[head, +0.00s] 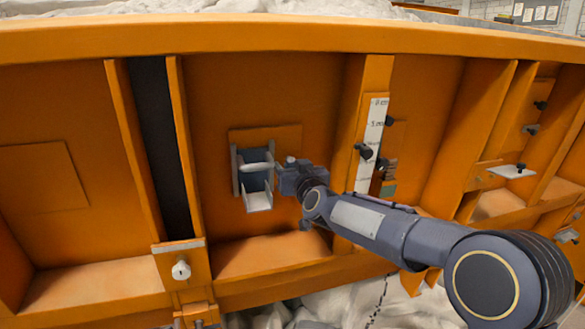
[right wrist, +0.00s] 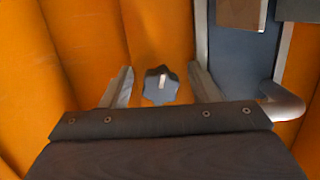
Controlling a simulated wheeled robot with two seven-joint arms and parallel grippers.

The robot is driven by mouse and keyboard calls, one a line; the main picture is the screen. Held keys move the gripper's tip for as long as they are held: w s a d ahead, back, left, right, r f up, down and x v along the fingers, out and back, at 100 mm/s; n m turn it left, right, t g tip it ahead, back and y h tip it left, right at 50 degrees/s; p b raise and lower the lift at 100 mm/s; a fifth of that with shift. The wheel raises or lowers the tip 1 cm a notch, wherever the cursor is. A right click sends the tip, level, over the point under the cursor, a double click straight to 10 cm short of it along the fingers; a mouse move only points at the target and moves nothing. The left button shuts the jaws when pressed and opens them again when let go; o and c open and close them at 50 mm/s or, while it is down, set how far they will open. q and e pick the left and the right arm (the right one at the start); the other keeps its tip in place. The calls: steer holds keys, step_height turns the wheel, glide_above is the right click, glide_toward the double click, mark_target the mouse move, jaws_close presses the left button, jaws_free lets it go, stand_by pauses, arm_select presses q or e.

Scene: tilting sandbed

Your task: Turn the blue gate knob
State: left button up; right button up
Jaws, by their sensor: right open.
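The gate knob (right wrist: 161,85) shows in the right wrist view as a small dark blue-grey lobed knob with a pale bar across its face. It is on the orange wall, between the two fingers of my right gripper (right wrist: 162,92). The fingers are apart, one on each side of the knob, with a gap showing on both sides. In the head view my right gripper (head: 284,177) is just right of the small gate (head: 257,183), and it hides the knob there. My left gripper is not in view.
The gate has metal side rails, a pale bar handle (head: 257,168) and a chute (head: 258,201). The handle also shows close to my gripper in the right wrist view (right wrist: 284,105). Right of the gate are an upright rib, a scale strip (head: 372,140) and black knobs (head: 365,152).

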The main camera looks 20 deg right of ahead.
steer(key=c, duration=1)
steer(key=shift+o, duration=0.2)
